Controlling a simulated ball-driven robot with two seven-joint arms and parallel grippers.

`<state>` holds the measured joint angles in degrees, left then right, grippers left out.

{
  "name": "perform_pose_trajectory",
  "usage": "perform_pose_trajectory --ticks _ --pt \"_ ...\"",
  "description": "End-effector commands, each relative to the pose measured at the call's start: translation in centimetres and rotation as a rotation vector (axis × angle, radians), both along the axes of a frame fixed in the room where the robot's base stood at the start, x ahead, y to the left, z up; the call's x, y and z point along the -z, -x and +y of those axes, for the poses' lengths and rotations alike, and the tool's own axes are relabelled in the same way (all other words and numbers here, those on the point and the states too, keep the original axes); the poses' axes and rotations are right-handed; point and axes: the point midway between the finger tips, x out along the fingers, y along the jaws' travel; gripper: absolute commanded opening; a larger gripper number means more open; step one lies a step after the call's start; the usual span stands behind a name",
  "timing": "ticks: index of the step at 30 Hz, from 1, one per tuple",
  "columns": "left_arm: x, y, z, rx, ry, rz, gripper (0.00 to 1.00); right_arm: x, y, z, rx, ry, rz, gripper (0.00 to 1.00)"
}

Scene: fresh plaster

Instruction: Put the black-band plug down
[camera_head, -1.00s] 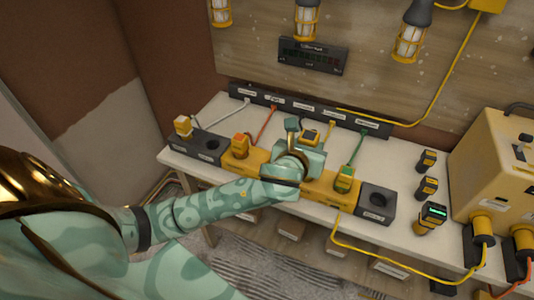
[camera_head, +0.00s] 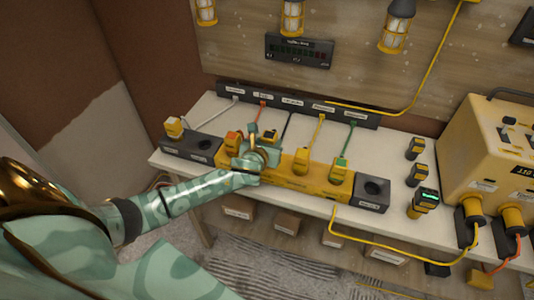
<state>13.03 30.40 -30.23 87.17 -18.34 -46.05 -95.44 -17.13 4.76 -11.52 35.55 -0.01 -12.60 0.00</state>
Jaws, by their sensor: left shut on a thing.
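My left gripper (camera_head: 262,152) is shut on a yellow plug with a dark top (camera_head: 270,136), taken as the black-band plug. A dark cord (camera_head: 286,124) runs from it to the label rail at the back. It is over the left part of the yellow socket strip (camera_head: 290,185), just right of the orange-topped plug (camera_head: 233,141). The gripper hides the plug's lower end, so I cannot tell whether it touches the strip. My right gripper is out of view.
A yellow plug (camera_head: 302,159) and a green-topped plug (camera_head: 338,169) stand on the strip to the right. A dark end block (camera_head: 372,192) has an open hole. A pale-topped plug (camera_head: 173,127) stands far left. Several yellow-black devices (camera_head: 424,202) and a yellow case (camera_head: 487,150) are right.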

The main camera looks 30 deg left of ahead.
Motion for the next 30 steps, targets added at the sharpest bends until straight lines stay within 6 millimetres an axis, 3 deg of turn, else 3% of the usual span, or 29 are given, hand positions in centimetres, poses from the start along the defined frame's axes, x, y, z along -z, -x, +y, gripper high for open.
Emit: perform_pose_trajectory --ticks 5,10,21,22,24,30 --pt "1.3 -0.2 1.0 -0.001 -0.002 0.0 0.14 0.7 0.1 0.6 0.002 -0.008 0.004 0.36" --pt "4.2 -0.2 1.0 -0.001 0.0 0.002 0.14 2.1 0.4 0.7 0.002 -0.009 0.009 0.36" --pt "4.5 -0.2 1.0 0.0 -0.001 0.0 0.14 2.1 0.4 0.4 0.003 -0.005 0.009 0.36" --pt "4.6 -0.2 1.0 0.0 -0.001 0.001 0.43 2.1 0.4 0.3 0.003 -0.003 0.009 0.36" --pt "4.5 -0.2 1.0 0.0 -0.001 0.001 0.62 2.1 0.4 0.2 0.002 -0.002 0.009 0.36" --pt "4.5 -0.2 1.0 0.0 0.0 0.001 0.62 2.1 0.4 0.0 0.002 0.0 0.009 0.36"
